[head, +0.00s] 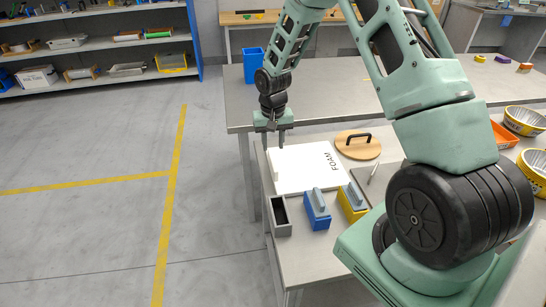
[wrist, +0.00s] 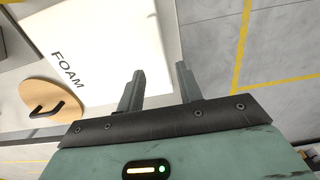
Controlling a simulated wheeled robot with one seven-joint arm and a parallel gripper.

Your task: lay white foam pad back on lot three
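A white foam pad (head: 300,172), marked FOAM, lies flat on the grey table beside its left edge; it also fills the upper left of the wrist view (wrist: 95,45). A narrow raised white strip shows along its left side in the head view. My gripper (head: 273,143) points down near the pad's far left corner. In the wrist view my gripper (wrist: 158,72) has its fingers apart with nothing between them, over the pad's edge. I cannot tell which place is lot three; no lot label is readable.
Along the table's near side stand an open grey box (head: 281,218), a blue box (head: 318,210) and a yellow box (head: 353,204). A round wooden lid (head: 358,150) with a black handle lies right of the pad. Yellow-rimmed bowls (head: 524,121) are far right.

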